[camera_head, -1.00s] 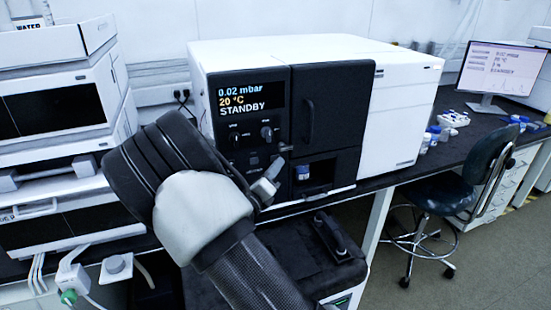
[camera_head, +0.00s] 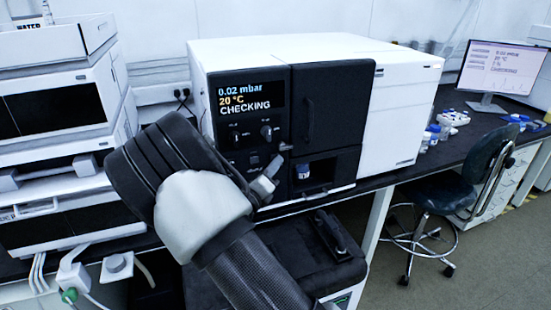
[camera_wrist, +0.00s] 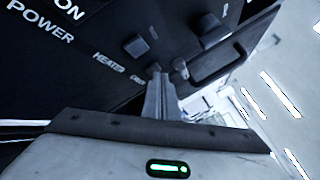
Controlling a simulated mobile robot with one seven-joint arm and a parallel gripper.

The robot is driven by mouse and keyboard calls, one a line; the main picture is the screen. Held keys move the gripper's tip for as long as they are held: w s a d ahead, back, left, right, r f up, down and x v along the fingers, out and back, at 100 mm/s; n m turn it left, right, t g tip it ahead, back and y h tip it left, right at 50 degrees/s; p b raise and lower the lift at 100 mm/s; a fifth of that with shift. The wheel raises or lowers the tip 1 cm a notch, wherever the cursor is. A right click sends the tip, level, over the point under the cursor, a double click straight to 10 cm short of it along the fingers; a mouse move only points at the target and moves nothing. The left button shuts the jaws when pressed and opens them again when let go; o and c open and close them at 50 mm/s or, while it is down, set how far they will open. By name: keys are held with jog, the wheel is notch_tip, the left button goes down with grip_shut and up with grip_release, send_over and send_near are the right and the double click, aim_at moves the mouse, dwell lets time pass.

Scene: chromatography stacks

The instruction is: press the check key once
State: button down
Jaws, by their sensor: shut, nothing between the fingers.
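The white and black instrument (camera_head: 330,60) stands on the bench, its dark control panel facing me. Its display (camera_head: 246,96) reads 0.02 mbar, 20 °C and CHECKING. My gripper (camera_head: 278,162) is at the lower right of the panel, just below the right knob (camera_head: 266,132). In the wrist view its closed fingers (camera_wrist: 156,70) reach to the panel beside the partly covered check label (camera_wrist: 137,79). The check key itself is hidden or not clearly distinguishable at the fingertips. I cannot tell whether the fingers still touch it. Nothing is held.
Stacked white modules (camera_head: 60,105) stand at left. A monitor (camera_head: 500,70) and chair (camera_head: 465,185) are at right.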

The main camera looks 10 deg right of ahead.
jog(key=shift+s, duration=0.15)
jog(key=shift+s+d+p, duration=0.1)
jog(key=shift+s+p, duration=0.3)
jog(key=shift+s, duration=0.2)
jog(key=shift+s+d+p, duration=0.25)
jog(key=shift+s+p, duration=0.2)
jog(key=shift+s, duration=0.8)
jog(key=shift+s+d+p, duration=0.25)
jog(key=shift+s+p, duration=0.2)
jog(key=shift+s, duration=0.8)
